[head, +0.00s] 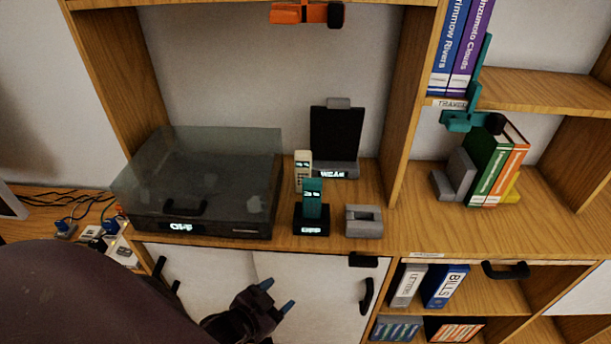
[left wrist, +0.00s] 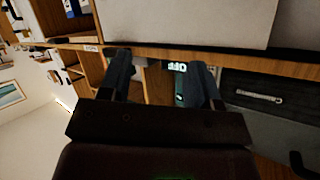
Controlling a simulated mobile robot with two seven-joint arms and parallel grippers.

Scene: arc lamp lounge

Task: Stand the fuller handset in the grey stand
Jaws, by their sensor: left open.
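A cream handset (head: 303,163) and a teal handset (head: 312,192) stand upright on the cabinet top. Both have small lit screens; their readings are too small to tell. The teal one stands in a black base (head: 312,228) with a lit "OFF" sign; the cream one is behind it, its foot partly hidden. The grey stand (head: 363,222) sits just right of the black base and looks empty. My left gripper (head: 279,297) is open and empty, below and in front of the cabinet top. In the left wrist view the teal handset (left wrist: 180,88) shows beyond the fingers. My right gripper is out of view.
A smoky-lidded box (head: 205,195) marked "OFF" fills the left of the cabinet top. A black panel (head: 334,133) on a base lit "WEAK" stands behind the handsets. An upright divider (head: 408,105) is to the right. Cabinet doors (head: 310,290) with handles lie below the edge.

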